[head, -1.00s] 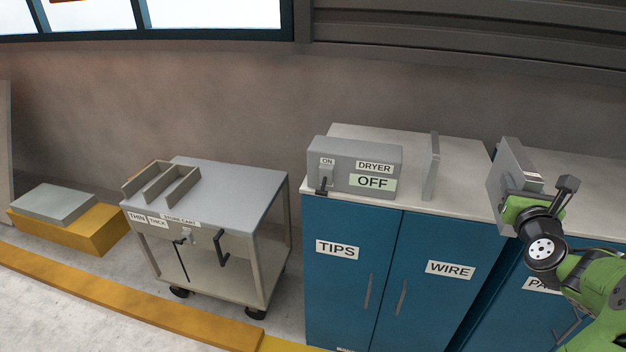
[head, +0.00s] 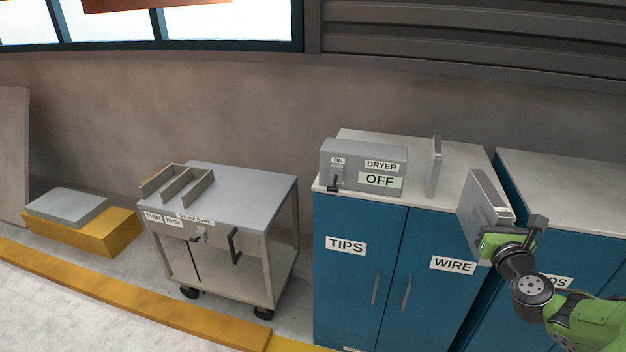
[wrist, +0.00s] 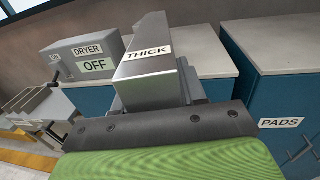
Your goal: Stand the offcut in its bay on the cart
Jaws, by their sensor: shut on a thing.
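My gripper (head: 497,238) is shut on the offcut (head: 484,208), a grey metal plate held upright and slightly tilted in front of the blue cabinets. In the wrist view the offcut (wrist: 152,65) bears a THICK label on its edge. The cart (head: 240,192) stands well to the left, labelled STORE CART. On its top left are two open-topped bays with grey dividers; the left one is labelled THIN and the right one THICK (head: 186,193). The bays look empty. The cart also shows at the left edge of the wrist view, partly cut off.
A dryer box (head: 362,165) reading OFF and a thin upright plate (head: 434,166) stand on the TIPS and WIRE cabinet. A yellow block (head: 85,235) with a grey slab lies left of the cart. A yellow floor rail (head: 130,304) runs in front. The cart's right top is clear.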

